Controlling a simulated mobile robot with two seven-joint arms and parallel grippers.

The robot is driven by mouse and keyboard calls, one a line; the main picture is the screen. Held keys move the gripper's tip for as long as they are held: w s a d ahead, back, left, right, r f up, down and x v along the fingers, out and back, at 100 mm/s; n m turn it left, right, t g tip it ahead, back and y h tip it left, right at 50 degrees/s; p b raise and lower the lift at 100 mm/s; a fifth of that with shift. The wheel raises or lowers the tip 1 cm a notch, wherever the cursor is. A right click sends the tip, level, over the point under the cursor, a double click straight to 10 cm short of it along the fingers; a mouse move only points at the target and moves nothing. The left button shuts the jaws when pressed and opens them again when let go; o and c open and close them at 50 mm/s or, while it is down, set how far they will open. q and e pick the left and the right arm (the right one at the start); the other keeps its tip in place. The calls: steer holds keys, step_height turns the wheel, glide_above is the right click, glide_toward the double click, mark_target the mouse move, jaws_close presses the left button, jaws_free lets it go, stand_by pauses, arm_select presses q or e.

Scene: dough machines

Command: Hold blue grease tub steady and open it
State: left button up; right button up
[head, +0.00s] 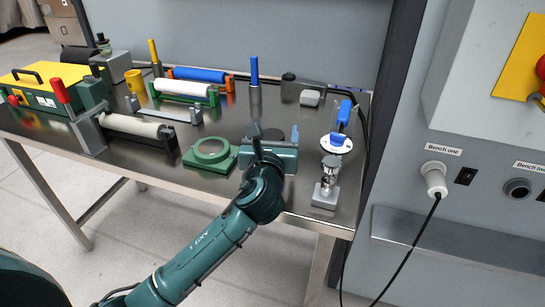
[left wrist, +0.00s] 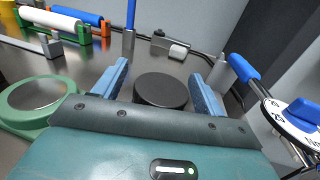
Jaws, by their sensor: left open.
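My left gripper (head: 275,134) is over the bench near its front edge, its jaws pointing away from me. In the left wrist view its two blue fingers (left wrist: 160,72) stand wide apart. A dark round flat-topped thing (left wrist: 160,90) lies between them, with a gap on both sides. In the head view only part of its dark top (head: 272,135) shows behind the gripper. Its sides are mostly hidden, so I cannot tell whether it is the lid of the blue grease tub. No blue tub wall shows clearly. My right gripper is not in view.
A green ring-shaped stand (head: 210,154) is close left of the gripper. A white dial with a blue handle (head: 336,143) and a small metal stand (head: 326,185) are close right. Rollers (head: 185,88) and a blue-topped post (head: 254,72) stand behind.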

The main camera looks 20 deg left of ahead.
arm_select(q)
steer(key=shift+c, duration=0.2)
jaws_close()
stand_by(0.6)
